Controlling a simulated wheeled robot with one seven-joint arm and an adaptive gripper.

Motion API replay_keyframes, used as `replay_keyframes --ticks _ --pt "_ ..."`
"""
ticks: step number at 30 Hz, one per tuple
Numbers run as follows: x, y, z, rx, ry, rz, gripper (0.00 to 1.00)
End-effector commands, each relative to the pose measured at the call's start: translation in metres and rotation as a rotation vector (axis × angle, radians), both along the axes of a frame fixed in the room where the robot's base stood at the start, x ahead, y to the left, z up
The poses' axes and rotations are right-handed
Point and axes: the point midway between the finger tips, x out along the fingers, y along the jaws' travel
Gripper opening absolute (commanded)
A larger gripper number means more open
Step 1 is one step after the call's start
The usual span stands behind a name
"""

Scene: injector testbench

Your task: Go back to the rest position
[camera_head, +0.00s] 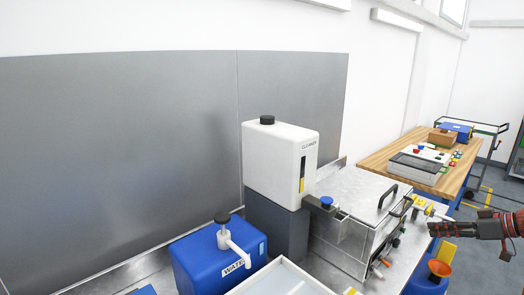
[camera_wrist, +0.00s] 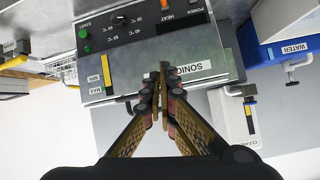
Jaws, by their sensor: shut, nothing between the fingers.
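My gripper (camera_head: 432,229) reaches in from the right edge of the head view, pointing left, in front of the metal box's right side. In the wrist view my gripper (camera_wrist: 161,78) has its fingertips together, with nothing between them. Behind them is the front panel of the metal box (camera_wrist: 125,65), with knobs, green buttons and a label reading SONIC. In the head view this box (camera_head: 362,194) has a lid with a black handle. I cannot tell how far the fingertips are from the panel.
The white CLEANER container (camera_head: 280,160), blue WATER container (camera_head: 205,268) and a white tray (camera_head: 280,278) stand left of the metal box. A wooden table (camera_head: 380,155) with boxes stands at the back right.

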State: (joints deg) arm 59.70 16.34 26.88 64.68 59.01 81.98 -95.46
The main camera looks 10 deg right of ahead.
Motion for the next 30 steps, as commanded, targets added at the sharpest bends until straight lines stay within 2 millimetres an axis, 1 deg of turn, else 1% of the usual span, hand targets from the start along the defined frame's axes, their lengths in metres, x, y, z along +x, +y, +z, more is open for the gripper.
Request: replay_keyframes --ticks 2,4,6,7,8,9,10,11,13,14,15,17,18,24,28,30 --pt "-0.006 -0.003 -0.020 0.076 0.101 -0.085 0.00" --pt "-0.016 -0.003 -0.047 0.156 0.216 -0.173 0.00" --pt "-0.032 0.001 -0.070 0.225 0.335 -0.268 0.00" --pt "-0.040 0.004 -0.078 0.249 0.386 -0.311 0.00" --pt "-0.048 0.009 -0.084 0.271 0.436 -0.354 0.00" --pt "-0.057 0.019 -0.091 0.295 0.505 -0.410 0.00" --pt "-0.063 0.029 -0.095 0.306 0.554 -0.450 0.00" --pt "-0.070 0.041 -0.098 0.316 0.604 -0.490 0.00" --pt "-0.085 0.074 -0.101 0.315 0.710 -0.581 0.00" --pt "-0.091 0.090 -0.100 0.307 0.748 -0.617 0.00" --pt "-0.100 0.111 -0.099 0.290 0.792 -0.661 0.00" --pt "-0.112 0.141 -0.096 0.257 0.837 -0.716 0.00" --pt "-0.121 0.161 -0.094 0.231 0.858 -0.745 0.00" --pt "-0.164 0.249 -0.080 0.078 0.866 -0.822 0.00" --pt "-0.193 0.298 -0.073 -0.027 0.813 -0.806 0.00" --pt "-0.209 0.322 -0.070 -0.086 0.773 -0.771 0.00"
